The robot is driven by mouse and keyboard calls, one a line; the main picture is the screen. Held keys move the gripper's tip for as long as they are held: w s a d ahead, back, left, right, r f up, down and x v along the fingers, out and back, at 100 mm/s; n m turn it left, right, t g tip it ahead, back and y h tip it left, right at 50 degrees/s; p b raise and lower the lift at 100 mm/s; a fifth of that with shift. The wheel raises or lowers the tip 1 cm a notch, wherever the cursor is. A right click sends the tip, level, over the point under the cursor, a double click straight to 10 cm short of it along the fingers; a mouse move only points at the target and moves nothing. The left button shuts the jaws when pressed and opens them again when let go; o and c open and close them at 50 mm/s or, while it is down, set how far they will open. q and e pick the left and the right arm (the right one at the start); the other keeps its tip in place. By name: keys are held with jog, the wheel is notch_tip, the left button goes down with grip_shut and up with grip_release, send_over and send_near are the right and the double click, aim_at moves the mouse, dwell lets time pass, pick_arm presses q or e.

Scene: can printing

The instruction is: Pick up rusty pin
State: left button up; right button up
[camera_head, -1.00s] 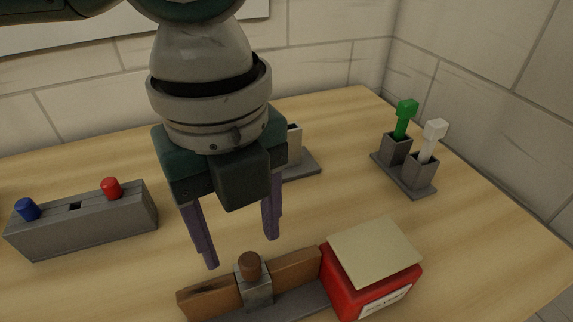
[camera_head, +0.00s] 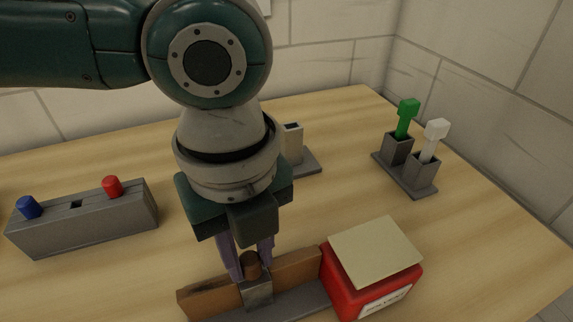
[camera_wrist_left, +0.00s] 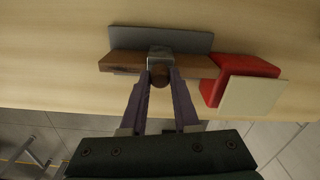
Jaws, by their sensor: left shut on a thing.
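The rusty pin (camera_head: 251,266) is a short brown cylinder standing upright in a grey metal holder (camera_head: 257,293) on the front part of the table. My left gripper (camera_head: 248,264) points down over the holder, and its purple fingers are shut on the pin's top. In the left wrist view the pin (camera_wrist_left: 159,76) sits between the two fingertips (camera_wrist_left: 160,80). The lower part of the pin is hidden in the holder. My right gripper is not in view.
A grey block (camera_head: 85,222) with blue and red pegs is at left. A stand with green and white pieces (camera_head: 405,174) is at right.

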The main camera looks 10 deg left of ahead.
pick_arm(q)
grip_shut()
notch_tip(320, 180, up, 28)
jog(key=p, duration=1)
jog(key=shift+f+p, duration=0.2)
jog(key=shift+p, duration=0.15)
dwell(0.6)
jog(key=shift+a, duration=0.1)
